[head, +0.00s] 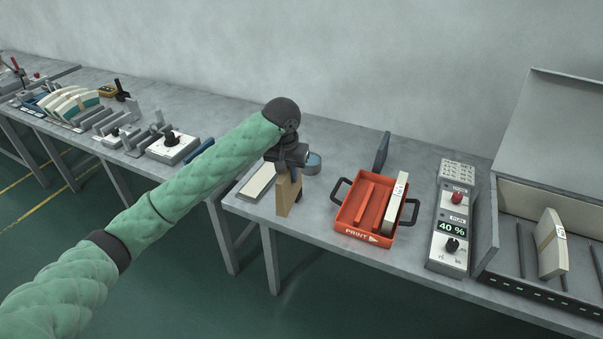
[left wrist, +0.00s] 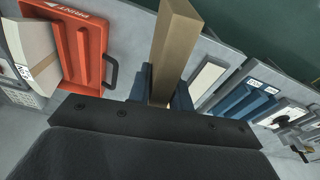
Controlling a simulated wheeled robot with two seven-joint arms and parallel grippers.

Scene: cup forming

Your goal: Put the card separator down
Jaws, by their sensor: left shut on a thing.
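The card separator, a tan rectangular piece (head: 288,194), is held upright in my left gripper (head: 288,170), by the front edge of the table. In the left wrist view the tan separator (left wrist: 174,45) stands out between the two blue-grey fingers (left wrist: 162,92); the gripper is shut on it. Its lower end reaches about the table's front edge; I cannot tell if it touches the table. My right gripper is not in view.
To the right stand an orange tray (head: 362,228) holding a pale stack (head: 396,203), a control box (head: 452,222) reading 40 %, and an open grey case (head: 537,275). A gap separates the left table.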

